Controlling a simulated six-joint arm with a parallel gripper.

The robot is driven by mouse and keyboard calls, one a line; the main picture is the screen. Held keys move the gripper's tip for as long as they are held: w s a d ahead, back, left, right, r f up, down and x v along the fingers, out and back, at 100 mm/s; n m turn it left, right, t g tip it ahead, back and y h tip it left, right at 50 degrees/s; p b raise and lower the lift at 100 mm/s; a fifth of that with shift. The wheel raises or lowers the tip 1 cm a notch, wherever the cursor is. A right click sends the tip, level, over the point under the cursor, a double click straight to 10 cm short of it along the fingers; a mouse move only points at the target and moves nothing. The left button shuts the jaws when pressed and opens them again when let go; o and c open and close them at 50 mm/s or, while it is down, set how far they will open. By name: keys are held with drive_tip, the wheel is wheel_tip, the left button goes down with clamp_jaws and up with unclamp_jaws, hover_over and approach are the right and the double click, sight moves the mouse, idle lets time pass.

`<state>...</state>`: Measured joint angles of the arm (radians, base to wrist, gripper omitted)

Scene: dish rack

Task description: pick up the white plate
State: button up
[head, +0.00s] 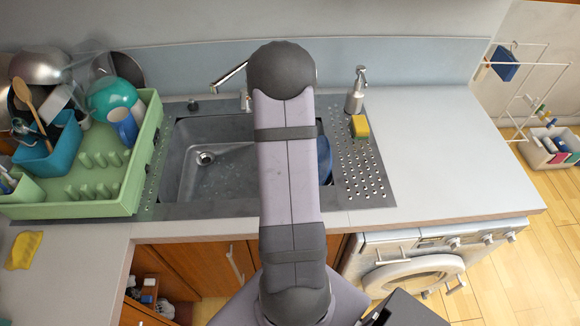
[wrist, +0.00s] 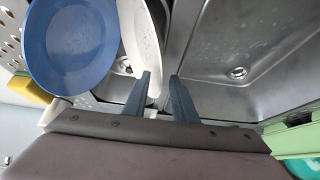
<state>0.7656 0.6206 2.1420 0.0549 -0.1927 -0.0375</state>
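The white plate (wrist: 141,38) shows in the wrist view as a narrow, tilted shape, seen nearly edge-on, beside a blue plate (wrist: 68,45). My gripper (wrist: 160,88) is open, with its two blue-grey fingers apart. The lower end of the white plate shows in the gap, close to the left finger; whether they touch, I cannot tell. In the head view my arm covers the middle of the sink and hides the white plate and my gripper. Part of the blue plate (head: 324,160) shows right of my arm.
The metal sink (head: 225,128) has a divider and a drain basin. A green dish rack (head: 135,165) with dishes stands at the left. A soap dispenser (head: 355,92) and a yellow sponge (head: 360,127) stand right of the sink. The counter (head: 445,150) further right is clear.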

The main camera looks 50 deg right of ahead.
drive_tip(key=shift+w+f, duration=0.1)
drive_tip(key=shift+f, duration=0.05)
drive_tip(key=shift+c, duration=0.6)
clamp_jaws()
idle(0.9)
